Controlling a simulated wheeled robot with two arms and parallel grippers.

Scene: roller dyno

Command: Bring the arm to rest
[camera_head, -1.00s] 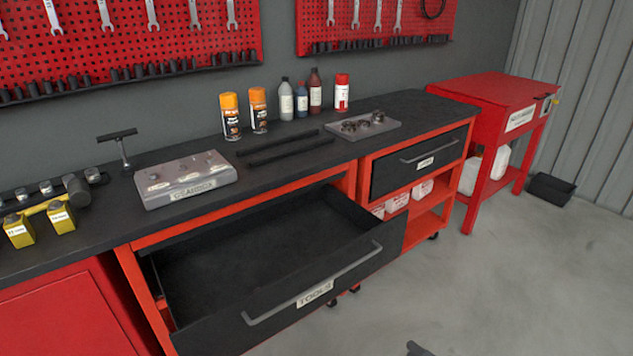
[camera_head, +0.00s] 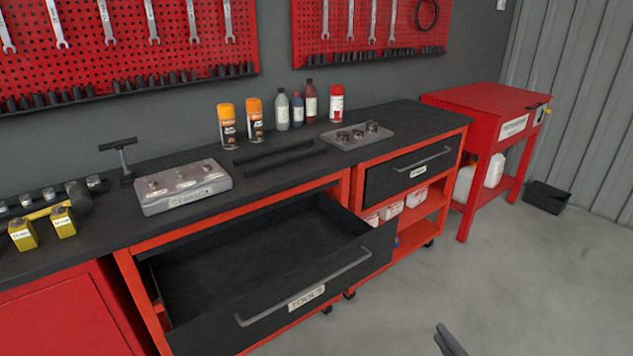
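My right gripper (camera_head: 449,341) shows only as a small dark tip at the bottom edge, right of centre. It is over the grey floor, apart from the bench and the drawer. Too little of it shows to tell whether it is open or shut, or whether it holds anything. My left gripper is not in view. The tools drawer (camera_head: 302,297) stands pulled out of the red and black workbench, and its visible inside looks empty.
The bench top (camera_head: 290,180) carries a grey gearbox case (camera_head: 184,190), spray cans, bottles and a grey tray (camera_head: 380,137). A red cabinet on legs (camera_head: 485,105) and a black bin (camera_head: 547,197) stand at right. The floor (camera_head: 520,285) at lower right is clear.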

